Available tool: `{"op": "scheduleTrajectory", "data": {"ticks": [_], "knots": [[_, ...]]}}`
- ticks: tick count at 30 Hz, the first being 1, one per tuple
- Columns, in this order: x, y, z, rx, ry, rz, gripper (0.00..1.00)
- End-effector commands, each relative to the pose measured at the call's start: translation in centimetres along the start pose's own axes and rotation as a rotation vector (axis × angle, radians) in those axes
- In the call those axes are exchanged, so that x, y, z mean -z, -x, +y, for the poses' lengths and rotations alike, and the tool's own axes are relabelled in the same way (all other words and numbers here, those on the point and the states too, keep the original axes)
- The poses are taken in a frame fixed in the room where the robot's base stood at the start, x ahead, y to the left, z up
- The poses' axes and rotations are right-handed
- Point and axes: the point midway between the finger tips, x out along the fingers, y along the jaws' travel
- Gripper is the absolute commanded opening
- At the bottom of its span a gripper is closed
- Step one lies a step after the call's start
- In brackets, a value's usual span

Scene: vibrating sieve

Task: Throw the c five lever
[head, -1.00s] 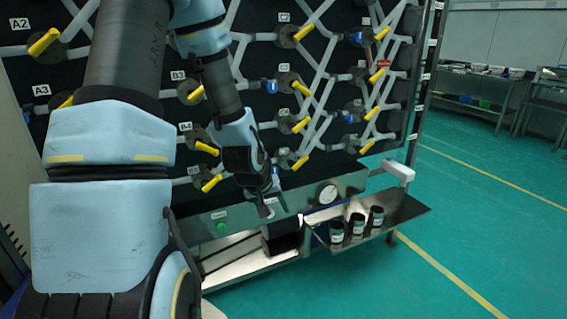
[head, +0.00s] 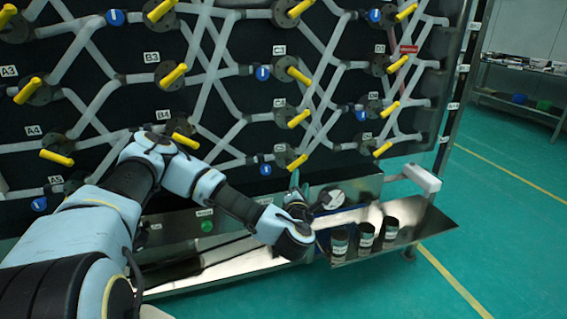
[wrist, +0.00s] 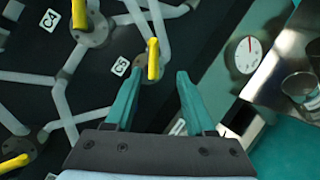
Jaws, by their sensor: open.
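The C5 lever is a yellow handle (head: 297,162) on a dark round valve, lowest in the C column in the head view. In the wrist view the C5 lever (wrist: 153,60) stands beside the C5 label (wrist: 120,66). My gripper (wrist: 157,78) is open, with its two green fingers on either side of the lever's line and the handle showing in the gap near the tips. I see no contact. In the head view my gripper (head: 299,184) is just below the C5 lever, partly hidden by my wrist.
The C4 lever (head: 299,118) sits above C5. A round gauge (head: 333,198) is close to the right of my gripper. A metal shelf (head: 425,228) with dark jars (head: 340,243) juts out at lower right. A green button (head: 207,227) is at left.

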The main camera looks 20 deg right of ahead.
Motion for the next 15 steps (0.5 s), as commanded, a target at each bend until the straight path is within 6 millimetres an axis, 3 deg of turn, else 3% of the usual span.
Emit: {"op": "scheduleTrajectory", "data": {"ticks": [7,15], "knots": [[0.7,-0.7,0.4,-0.046,0.066,0.049,0.55],[0.9,-5.3,0.7,-0.045,0.062,0.049,0.55]]}}
